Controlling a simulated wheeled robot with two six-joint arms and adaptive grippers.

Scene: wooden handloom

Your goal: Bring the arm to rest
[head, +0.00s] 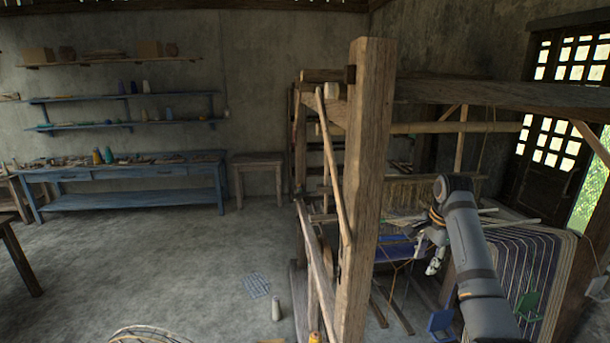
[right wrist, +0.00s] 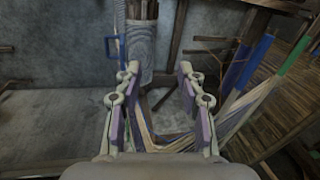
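My right arm (head: 465,235) reaches in from the lower right of the head view, beside the wooden handloom (head: 368,180). My right gripper (head: 433,264) hangs at its end, in front of the loom's blue cloth area. In the right wrist view the two fingers of the gripper (right wrist: 158,80) stand apart, with nothing held between them. Behind them are pale threads and a wooden post with a grey wrapped part (right wrist: 140,48). I cannot tell how far the fingers are from the threads. My left gripper is not in view.
The loom's thick front post and top beam (head: 500,94) stand close to my right arm. Stretched threads (head: 535,265) lie to its right. A blue table (head: 120,190) and shelves line the back wall. A small bottle (head: 276,308) stands on the floor. The left floor is mostly clear.

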